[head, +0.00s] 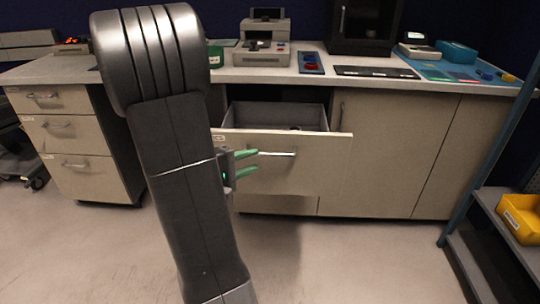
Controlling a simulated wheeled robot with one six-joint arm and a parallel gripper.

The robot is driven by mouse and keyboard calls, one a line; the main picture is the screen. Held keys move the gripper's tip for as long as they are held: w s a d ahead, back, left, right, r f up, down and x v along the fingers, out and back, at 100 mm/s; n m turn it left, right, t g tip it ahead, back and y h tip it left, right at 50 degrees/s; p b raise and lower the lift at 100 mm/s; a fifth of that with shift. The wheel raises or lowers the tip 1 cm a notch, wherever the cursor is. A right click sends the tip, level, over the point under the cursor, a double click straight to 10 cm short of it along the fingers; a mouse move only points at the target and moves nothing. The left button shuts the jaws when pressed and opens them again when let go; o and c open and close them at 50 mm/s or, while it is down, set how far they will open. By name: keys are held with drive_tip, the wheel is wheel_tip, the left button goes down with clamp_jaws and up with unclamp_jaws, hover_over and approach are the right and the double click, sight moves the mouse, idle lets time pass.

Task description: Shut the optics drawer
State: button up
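A drawer (315,178) under the middle of the counter is pulled out, with its grey inside (277,114) showing from above. I take it to be the optics drawer; its label is too small to read. Its front is beige with a bar handle (278,154). A small dark item lies inside near the front. My gripper (254,162), with two green fingers set apart, is open and empty. In the picture it lies over the left part of the drawer front, beside the handle's left end. I cannot tell whether it touches the front. My arm hides the drawer's left edge.
A grey instrument (262,48), a blue tray (311,63) and a black cabinet (363,25) stand on the counter (300,74). Closed cupboard doors (385,150) are right of the drawer. A shelf with a yellow bin (520,218) stands far right. Floor in front is clear.

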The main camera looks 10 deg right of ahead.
sight(268, 155)
drive_tip(key=shift+b+x, duration=0.3)
drive_tip(key=shift+x, duration=3.5)
clamp_jaws()
